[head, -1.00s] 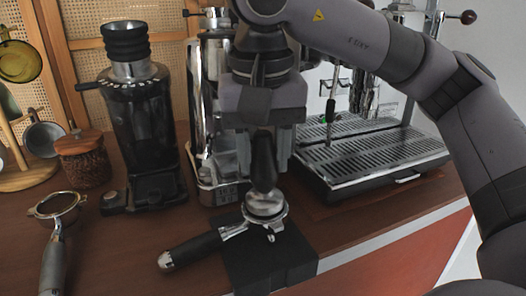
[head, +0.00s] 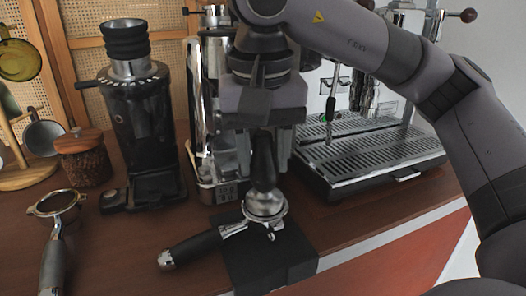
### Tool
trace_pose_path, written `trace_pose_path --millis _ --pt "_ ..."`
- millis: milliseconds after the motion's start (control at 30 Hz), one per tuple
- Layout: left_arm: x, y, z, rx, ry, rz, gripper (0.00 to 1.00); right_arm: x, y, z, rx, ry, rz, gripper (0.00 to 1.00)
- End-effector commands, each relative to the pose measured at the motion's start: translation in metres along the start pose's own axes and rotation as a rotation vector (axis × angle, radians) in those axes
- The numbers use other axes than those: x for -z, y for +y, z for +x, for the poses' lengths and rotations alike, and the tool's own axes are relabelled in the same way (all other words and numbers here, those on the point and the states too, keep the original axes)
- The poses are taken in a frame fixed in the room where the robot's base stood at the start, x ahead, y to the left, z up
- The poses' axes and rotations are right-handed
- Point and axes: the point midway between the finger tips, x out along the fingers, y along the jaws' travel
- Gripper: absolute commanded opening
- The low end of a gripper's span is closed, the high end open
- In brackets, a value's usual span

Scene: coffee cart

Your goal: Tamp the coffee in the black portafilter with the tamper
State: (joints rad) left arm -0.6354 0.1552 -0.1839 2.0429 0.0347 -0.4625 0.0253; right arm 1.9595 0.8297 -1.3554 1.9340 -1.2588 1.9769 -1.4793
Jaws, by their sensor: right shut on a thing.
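The black-handled portafilter (head: 198,246) rests with its metal basket on a black tamping mat (head: 256,262) near the counter's front edge. Its handle points to the lower left. My right gripper (head: 264,150) points down above the basket and is shut on the tamper (head: 264,170) by its black handle. The tamper stands upright with its metal base at the basket, within its rim as seen from here. The coffee inside is hidden under the tamper. My left gripper is not in view.
A black grinder (head: 142,130) and a wooden-lidded jar (head: 84,158) stand at the left. Another portafilter (head: 56,222) lies at the far left. The espresso machine's drip tray (head: 370,155) is at the right.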

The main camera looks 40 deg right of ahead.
Motion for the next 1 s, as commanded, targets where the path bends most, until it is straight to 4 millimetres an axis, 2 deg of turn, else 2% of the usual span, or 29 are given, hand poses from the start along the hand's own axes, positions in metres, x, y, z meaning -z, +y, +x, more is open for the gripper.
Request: trace_pose_path --millis 1000 --pt "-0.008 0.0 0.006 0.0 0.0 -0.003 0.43 -0.001 0.0 0.013 0.001 0.0 0.001 0.04"
